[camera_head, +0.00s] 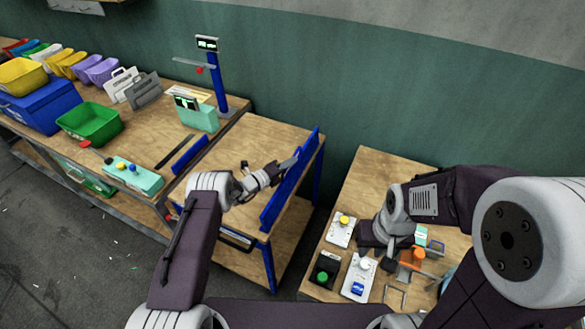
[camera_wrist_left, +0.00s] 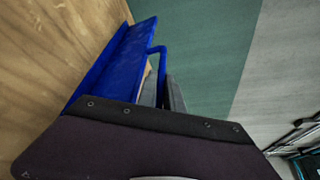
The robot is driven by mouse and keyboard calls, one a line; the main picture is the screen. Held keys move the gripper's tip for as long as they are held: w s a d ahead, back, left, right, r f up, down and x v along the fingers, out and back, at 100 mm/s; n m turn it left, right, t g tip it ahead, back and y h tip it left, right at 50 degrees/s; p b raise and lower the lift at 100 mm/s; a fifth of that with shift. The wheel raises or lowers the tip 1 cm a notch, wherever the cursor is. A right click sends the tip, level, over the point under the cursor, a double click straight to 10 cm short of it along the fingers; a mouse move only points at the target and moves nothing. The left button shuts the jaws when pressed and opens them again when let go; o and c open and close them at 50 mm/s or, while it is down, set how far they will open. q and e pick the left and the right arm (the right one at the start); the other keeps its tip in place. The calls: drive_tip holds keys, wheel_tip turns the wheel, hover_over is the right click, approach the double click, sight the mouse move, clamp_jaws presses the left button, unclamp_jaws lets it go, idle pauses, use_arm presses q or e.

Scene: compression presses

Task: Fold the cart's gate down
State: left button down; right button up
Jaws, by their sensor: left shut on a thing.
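The cart (camera_head: 265,130) has a wooden top and blue legs. Its blue gate (camera_head: 270,212) stands up along the cart's right edge in the head view. The gate (camera_wrist_left: 125,62) also shows in the left wrist view, with a blue bar handle (camera_wrist_left: 158,51) on it. My left gripper (camera_head: 292,162) is at the gate's upper part, shut on the handle. Its grey fingertips show partly in the left wrist view, and the grip itself is mostly hidden. My right gripper (camera_head: 378,240) is low over the right table, away from the gate; its fingers are too unclear to judge.
The right table (camera_head: 365,175) holds button boxes, such as a green-button box (camera_head: 324,270), and small tools. A gap separates it from the cart. The left bench (camera_head: 150,100) carries bins, a teal button panel (camera_head: 133,176) and a blue post (camera_head: 220,80).

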use_arm(q)
drive_tip(key=w+a+f+n+h+b, duration=0.1)
drive_tip(key=a+b, duration=0.5)
drive_tip(key=b, duration=0.6)
drive_tip(key=shift+w+f+n+t, duration=0.3)
drive_tip(key=shift+w+f+n, duration=0.4)
drive_tip(key=shift+n, duration=0.7)
drive_tip(key=shift+a, duration=0.1)
drive_tip(key=c, duration=1.8)
unclamp_jaws()
drive_tip(key=shift+r, duration=0.1)
drive_tip(key=shift+o, duration=0.2)
drive_tip(key=v, duration=0.9)
drive_tip(key=shift+w+a, duration=0.1)
